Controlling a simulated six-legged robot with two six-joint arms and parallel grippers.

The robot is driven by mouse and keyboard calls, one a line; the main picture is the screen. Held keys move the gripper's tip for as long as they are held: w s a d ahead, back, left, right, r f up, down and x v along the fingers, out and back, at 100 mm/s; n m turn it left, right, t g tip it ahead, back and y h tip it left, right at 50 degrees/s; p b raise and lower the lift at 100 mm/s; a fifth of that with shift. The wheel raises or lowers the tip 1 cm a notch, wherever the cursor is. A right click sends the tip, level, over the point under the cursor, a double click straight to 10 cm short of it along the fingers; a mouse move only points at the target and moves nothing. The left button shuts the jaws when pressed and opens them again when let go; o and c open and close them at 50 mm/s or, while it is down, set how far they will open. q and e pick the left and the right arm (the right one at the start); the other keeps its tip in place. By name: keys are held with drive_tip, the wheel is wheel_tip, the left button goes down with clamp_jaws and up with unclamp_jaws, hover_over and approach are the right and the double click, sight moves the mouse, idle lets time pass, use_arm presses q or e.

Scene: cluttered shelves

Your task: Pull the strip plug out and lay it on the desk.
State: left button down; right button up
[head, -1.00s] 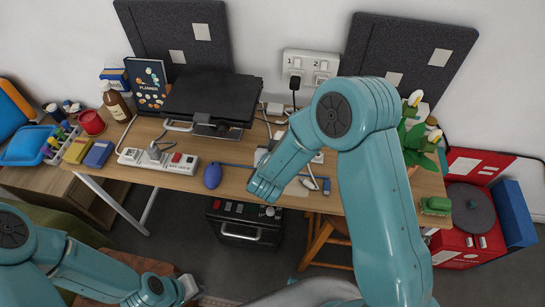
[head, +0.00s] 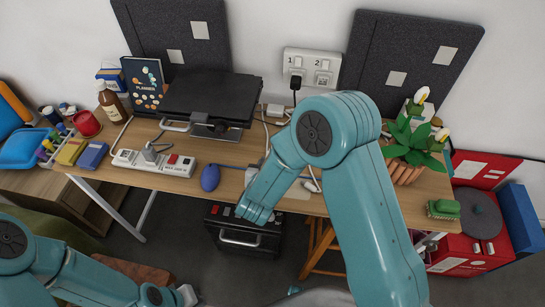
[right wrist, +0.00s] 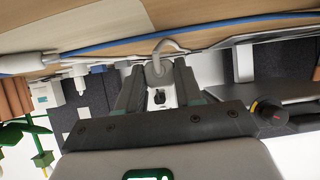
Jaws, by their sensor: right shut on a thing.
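A pale grey plug (right wrist: 155,70) with a grey cord looping from it is between the fingers of my right gripper (right wrist: 157,75) in the right wrist view, which is upside down. The gripper is shut on it close to the desk (right wrist: 110,25). My right forearm hides the gripper and plug in the head view. The white power strip (head: 175,169) lies on the desk (head: 235,177) at left, with another grey plug (head: 150,152) in it. In the wall plate (head: 311,68), socket 1 holds a black plug (head: 295,83); socket 2 looks empty. My left gripper's fingers are out of view.
A potted plant (head: 413,150) and a green brush (head: 443,209) stand at right. Bare desk shows around the mouse.

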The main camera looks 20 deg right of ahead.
drive_tip(key=shift+f, duration=0.15)
drive_tip(key=shift+f+b, duration=0.85)
drive_tip(key=shift+f, duration=0.05)
drive_tip(key=o, duration=1.1)
drive_tip(key=shift+o, duration=0.2)
drive_tip(key=p+v, duration=0.1)
drive_tip(key=v, duration=1.5)
drive_tip(key=shift+s+a, duration=0.15)
drive_tip(key=shift+s, duration=0.05)
